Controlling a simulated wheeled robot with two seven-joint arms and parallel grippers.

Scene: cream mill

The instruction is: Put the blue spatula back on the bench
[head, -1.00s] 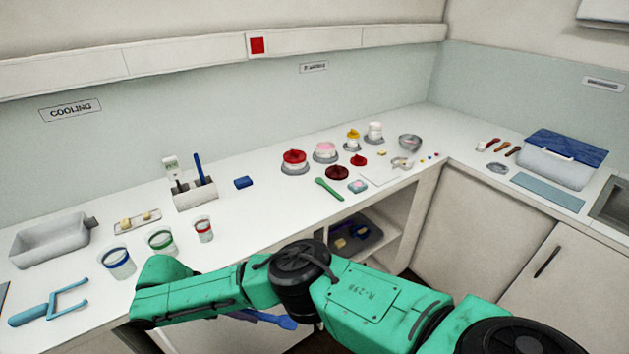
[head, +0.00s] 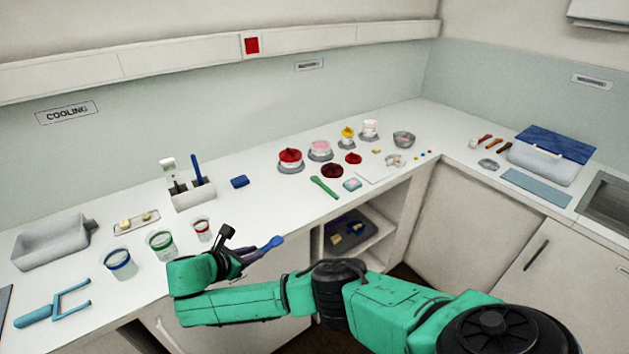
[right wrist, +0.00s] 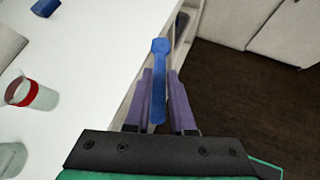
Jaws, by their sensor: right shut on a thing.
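The blue spatula (head: 266,245) is held in my right gripper (head: 238,256), close to the bench's front edge in the head view. In the right wrist view the spatula (right wrist: 159,85) lies lengthwise between the two purple fingers of the gripper (right wrist: 160,80), its wider end pointing away from the wrist. The white bench (head: 262,212) runs behind it, and the bench top (right wrist: 95,75) is to the left of the spatula in the wrist view. How high the spatula is relative to the top is hard to tell. My left gripper is not in view.
Beakers with red (head: 201,231), green (head: 161,245) and blue (head: 119,264) bands stand near the front edge. A holder (head: 193,199), a blue block (head: 240,182) and a green spatula (head: 325,187) are farther back. Bare bench lies between the red-banded beaker and the green spatula.

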